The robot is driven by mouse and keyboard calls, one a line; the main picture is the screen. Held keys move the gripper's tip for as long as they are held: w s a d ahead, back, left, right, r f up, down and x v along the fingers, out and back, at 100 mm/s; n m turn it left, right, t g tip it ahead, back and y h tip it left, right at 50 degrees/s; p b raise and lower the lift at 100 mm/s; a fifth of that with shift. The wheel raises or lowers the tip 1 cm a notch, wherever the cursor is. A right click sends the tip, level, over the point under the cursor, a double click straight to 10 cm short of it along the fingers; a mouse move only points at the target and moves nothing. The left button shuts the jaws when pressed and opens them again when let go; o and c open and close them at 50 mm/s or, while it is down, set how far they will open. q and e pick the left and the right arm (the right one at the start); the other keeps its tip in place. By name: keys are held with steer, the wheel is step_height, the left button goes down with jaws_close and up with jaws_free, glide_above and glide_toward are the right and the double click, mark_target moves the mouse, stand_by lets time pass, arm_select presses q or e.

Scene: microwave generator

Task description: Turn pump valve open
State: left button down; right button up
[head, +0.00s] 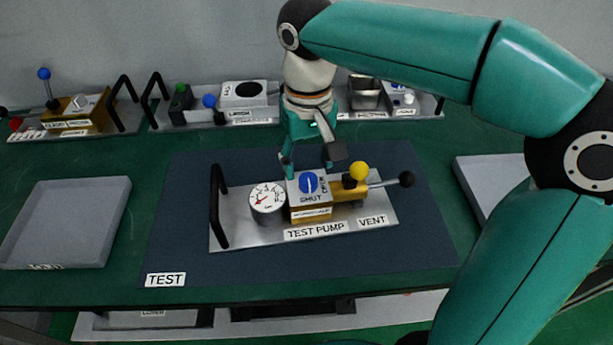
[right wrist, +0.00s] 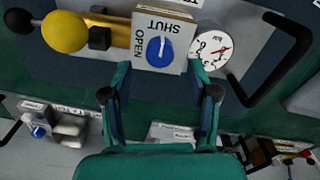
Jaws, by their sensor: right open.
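The pump valve is a blue round knob (head: 308,183) with a white line, on a block marked SHUT and OPEN on the TEST PUMP plate (head: 270,237). It also shows in the right wrist view (right wrist: 160,51). Its white line runs roughly toward SHUT, with OPEN to one side. My right gripper (head: 311,160) is open and empty just behind and above the knob. In the right wrist view its fingertips (right wrist: 160,93) are apart, with the knob beyond the gap between them, and no contact shows. My left gripper is not in view.
A dial gauge (head: 267,198) stands left of the valve. A brass fitting with a yellow ball (head: 359,170) and a black-tipped lever (head: 406,179) are to the right. A black handle (head: 216,207) rises at the plate's left. A grey tray (head: 65,222) lies left.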

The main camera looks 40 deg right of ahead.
mark_target(307, 178)
steer(key=shift+f, duration=1.9)
jaws_close()
